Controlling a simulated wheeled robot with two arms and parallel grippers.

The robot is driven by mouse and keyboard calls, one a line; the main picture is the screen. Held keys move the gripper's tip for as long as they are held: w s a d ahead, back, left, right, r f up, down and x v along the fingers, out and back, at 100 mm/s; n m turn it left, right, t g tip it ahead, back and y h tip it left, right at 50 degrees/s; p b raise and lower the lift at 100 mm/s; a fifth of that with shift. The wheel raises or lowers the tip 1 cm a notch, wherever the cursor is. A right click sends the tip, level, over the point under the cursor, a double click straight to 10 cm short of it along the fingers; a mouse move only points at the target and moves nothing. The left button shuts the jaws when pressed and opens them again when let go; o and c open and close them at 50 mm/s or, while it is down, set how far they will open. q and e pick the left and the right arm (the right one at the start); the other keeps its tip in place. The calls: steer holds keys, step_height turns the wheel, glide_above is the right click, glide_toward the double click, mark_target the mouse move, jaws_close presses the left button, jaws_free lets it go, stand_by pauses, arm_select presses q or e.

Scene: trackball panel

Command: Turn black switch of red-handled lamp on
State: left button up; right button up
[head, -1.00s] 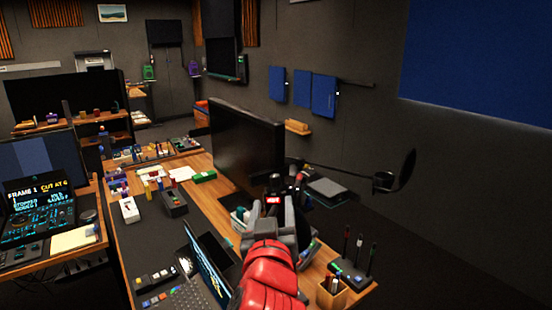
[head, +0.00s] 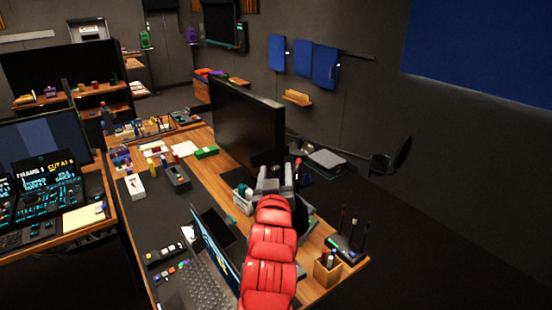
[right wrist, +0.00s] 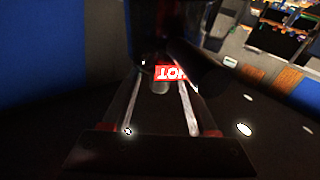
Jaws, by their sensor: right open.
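A dark lamp-like object stands beyond the fingers of my right gripper (head: 275,178) in the head view, with a small red tip (head: 298,162) that may be its red handle. My gripper is open and largely covers the object. In the right wrist view, a red label reading HOT (right wrist: 170,73), upside down, sits on a dark body ahead of and between the two fingers (right wrist: 160,105). I cannot tell whether the fingers touch it. I cannot make out a black switch in either view. My left gripper is not in view.
A large black monitor (head: 245,125) stands behind my right gripper to the left. An open laptop (head: 215,262) lies left of my red arm. A pen cup (head: 327,267) and a base with upright antennas (head: 345,248) are on the right. A black round disc on a boom (head: 403,152) juts out right.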

steer(key=shift+w+d+r+p, duration=0.1)
steer(key=shift+w+p, duration=0.05)
steer(key=shift+w, duration=0.45)
steer(key=shift+w+r+p, duration=0.1)
steer(key=shift+w+p, duration=0.05)
steer(key=shift+w, duration=0.45)
steer(key=shift+w+f, duration=0.2)
steer(key=shift+w, duration=0.5)
jaws_close()
